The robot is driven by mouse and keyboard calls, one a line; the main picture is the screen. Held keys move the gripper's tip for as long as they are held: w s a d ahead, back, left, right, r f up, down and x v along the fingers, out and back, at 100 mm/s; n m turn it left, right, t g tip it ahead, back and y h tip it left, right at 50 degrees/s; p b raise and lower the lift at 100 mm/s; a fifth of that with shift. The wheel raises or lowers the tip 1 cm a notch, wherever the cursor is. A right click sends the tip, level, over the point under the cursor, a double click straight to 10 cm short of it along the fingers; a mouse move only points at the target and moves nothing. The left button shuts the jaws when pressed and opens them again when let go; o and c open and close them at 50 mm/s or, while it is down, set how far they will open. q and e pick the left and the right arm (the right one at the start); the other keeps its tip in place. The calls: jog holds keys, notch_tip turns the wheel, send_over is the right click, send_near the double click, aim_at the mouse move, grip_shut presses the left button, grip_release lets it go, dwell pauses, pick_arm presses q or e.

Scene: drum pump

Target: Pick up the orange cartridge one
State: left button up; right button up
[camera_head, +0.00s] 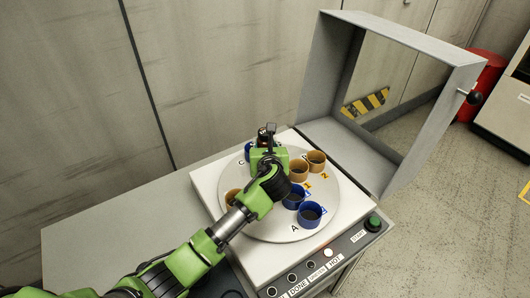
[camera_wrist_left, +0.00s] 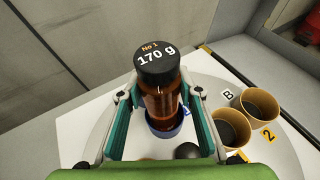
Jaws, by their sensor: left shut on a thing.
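The orange cartridge (camera_wrist_left: 162,103) is an amber-brown bottle with a black cap marked "No 1" and "170 g". It stands between the teal fingers of my left gripper (camera_wrist_left: 160,96) in the left wrist view, and the gripper is shut on it. A blue cup (camera_wrist_left: 163,130) shows right below the cartridge; I cannot tell whether its bottom is still inside. In the head view my left gripper (camera_head: 267,138) is over the far part of the round white plate (camera_head: 265,228) and hides most of the cartridge. My right gripper is not in view.
Orange cups (camera_head: 317,160) and blue cups (camera_head: 311,214) stand on the plate, close to my left gripper. A grey hood with a window (camera_head: 345,146) stands raised at the right. Wall panels are behind. The grey table top (camera_head: 110,228) at the left is clear.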

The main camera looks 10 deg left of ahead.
pick_arm(q)
jog(key=shift+r, duration=0.1)
notch_tip(320, 180, up, 28)
jog(key=b, duration=0.1)
dwell(0.4)
